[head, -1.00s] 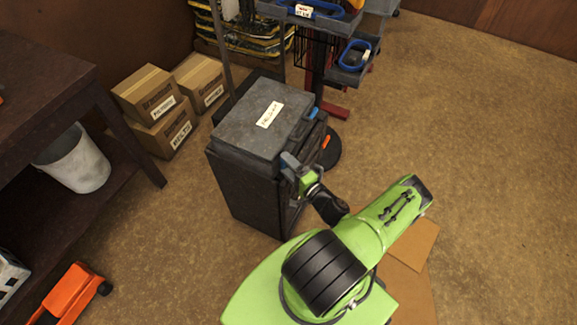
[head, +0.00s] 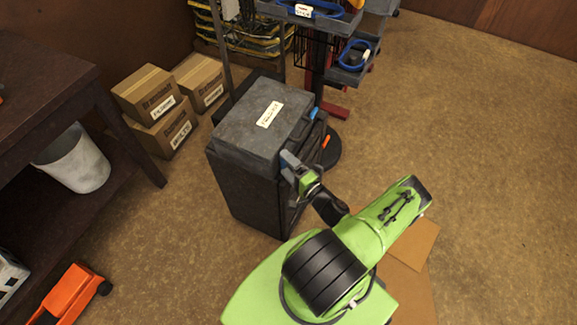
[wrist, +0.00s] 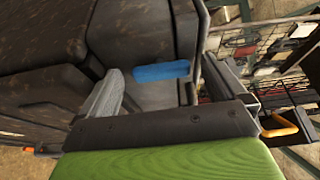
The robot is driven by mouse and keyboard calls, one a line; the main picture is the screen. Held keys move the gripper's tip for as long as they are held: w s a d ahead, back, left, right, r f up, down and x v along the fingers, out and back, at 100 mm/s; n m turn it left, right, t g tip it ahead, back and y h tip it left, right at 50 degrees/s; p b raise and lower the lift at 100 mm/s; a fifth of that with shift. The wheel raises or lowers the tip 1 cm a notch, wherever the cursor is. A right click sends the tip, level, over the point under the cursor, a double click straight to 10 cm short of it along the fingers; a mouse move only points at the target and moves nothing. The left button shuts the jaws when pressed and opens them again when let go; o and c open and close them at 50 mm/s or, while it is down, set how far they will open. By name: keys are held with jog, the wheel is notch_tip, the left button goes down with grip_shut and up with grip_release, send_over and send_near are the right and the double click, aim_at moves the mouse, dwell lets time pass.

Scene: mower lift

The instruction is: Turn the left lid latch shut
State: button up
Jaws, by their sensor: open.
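The dark case (head: 245,130) stands on the floor in the middle of the head view, its lid down and a white label (head: 270,114) on top. My gripper (head: 291,163) is at the upper edge of its right-hand side, by the nearer latch, which it largely hides. In the wrist view a blue latch handle (wrist: 161,72) lies crosswise between the open fingers of my gripper (wrist: 160,88). Its right end is close to the right finger; I cannot tell whether they touch. A second blue latch (head: 313,113) shows farther along the same edge.
An orange part (head: 326,142) shows beside the case. Cardboard boxes (head: 158,108) stand behind it to the left, and a tool cart (head: 345,72) stands behind it to the right. A dark table (head: 50,90) is at left. The floor at right is clear.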

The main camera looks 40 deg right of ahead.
jog(key=s+p, duration=0.1)
jog(key=s, duration=1.4)
jog(key=shift+s+a+p, duration=0.35)
jog(key=shift+s+a, duration=0.05)
